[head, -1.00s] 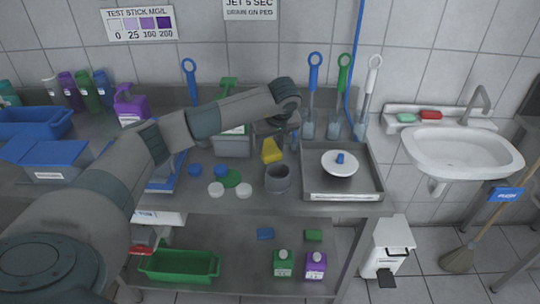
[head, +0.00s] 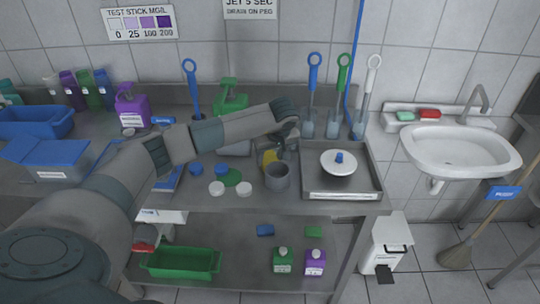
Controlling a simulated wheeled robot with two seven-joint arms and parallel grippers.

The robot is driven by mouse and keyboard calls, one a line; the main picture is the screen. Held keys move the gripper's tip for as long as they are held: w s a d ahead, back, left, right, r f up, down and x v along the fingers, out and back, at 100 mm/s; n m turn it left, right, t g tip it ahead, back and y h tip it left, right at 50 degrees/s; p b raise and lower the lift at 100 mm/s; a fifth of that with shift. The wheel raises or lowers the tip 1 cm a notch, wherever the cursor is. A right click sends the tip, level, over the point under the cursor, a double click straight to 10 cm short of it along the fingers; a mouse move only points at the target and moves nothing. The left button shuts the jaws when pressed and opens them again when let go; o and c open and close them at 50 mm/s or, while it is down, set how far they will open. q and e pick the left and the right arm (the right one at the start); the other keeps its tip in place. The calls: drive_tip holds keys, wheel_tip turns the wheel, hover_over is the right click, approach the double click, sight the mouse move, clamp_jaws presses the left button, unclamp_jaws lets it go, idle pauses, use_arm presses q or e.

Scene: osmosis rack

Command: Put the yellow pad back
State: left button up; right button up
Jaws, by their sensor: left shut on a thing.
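The yellow pad (head: 269,157) shows as a small patch on the steel counter, just behind and left of the grey cup (head: 277,177). The cup and my gripper hide part of it. My left arm reaches across the counter from the left, and its gripper (head: 282,149) points down at the pad, shut on it. The fingertips are small and partly covered. I cannot tell whether the pad touches the counter. My right gripper is not in view.
White discs (head: 244,189) and a green disc (head: 231,177) lie left of the cup. A green bin (head: 181,262) sits on the lower shelf.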

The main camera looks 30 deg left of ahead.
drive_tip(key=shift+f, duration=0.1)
use_arm(q)
drive_tip(key=shift+f, duration=0.2)
drive_tip(key=o, duration=0.9)
drive_tip(key=shift+r, duration=0.1)
drive_tip(key=shift+r, duration=0.1)
drive_tip(key=shift+r, duration=0.1)
drive_tip(key=b+v, duration=0.3)
drive_tip(key=v, duration=0.4)
drive_tip(key=shift+d+r, duration=0.1)
drive_tip(key=shift+r, duration=0.2)
drive_tip(key=shift+b+v, duration=0.65)
drive_tip(key=shift+v, duration=1.55)
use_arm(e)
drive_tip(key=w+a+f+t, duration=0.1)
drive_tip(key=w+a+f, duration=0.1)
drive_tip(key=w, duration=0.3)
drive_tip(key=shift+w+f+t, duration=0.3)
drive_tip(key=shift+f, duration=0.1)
